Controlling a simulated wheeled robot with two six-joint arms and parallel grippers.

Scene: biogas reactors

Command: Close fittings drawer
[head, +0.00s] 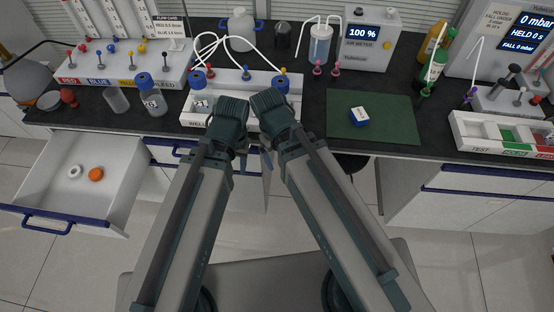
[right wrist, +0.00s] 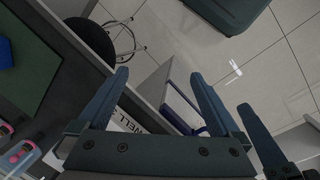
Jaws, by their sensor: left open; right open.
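The fittings drawer (head: 112,199) is pulled out at the left of the head view, under the bench. Its front has a blue top edge and a blue handle (head: 47,222). A white ring fitting (head: 75,171) and an orange one (head: 95,174) lie inside. My left gripper (head: 228,112) and right gripper (head: 271,104) are side by side at the bench's front edge, right of the drawer and apart from it. Both are open, with nothing seen held. The right gripper's fingers also show in the right wrist view (right wrist: 160,78), spread apart.
The dark bench (head: 310,140) carries a white rack (head: 188,116) with blue-capped bottles, just beyond my grippers. Closed drawers (head: 485,185) are at right. Tiled floor lies before the open drawer.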

